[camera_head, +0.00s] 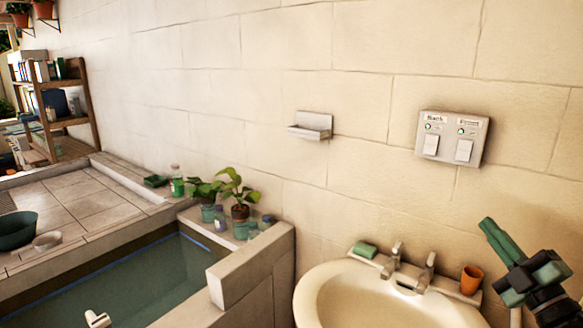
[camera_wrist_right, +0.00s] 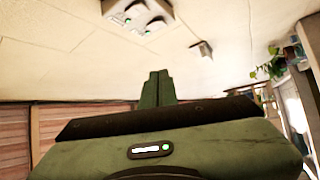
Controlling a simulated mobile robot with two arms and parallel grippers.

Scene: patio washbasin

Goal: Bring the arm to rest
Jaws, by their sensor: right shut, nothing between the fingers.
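My right gripper (camera_head: 497,240) is at the lower right of the head view, raised in front of the wall, above and to the right of the washbasin. Its two green fingers lie together, shut and empty; they also show in the right wrist view (camera_wrist_right: 157,88), pointing toward the wall. It touches nothing that I can see. My left gripper is in neither view.
The washbasin (camera_head: 335,288) has two taps, a green sponge (camera_head: 365,250) and an orange cup (camera_head: 471,280) on its rim. A switch panel (camera_head: 452,138) and an empty-looking wall holder (camera_head: 311,126) are on the wall. A water-filled trough (camera_head: 150,280) and potted plants are left.

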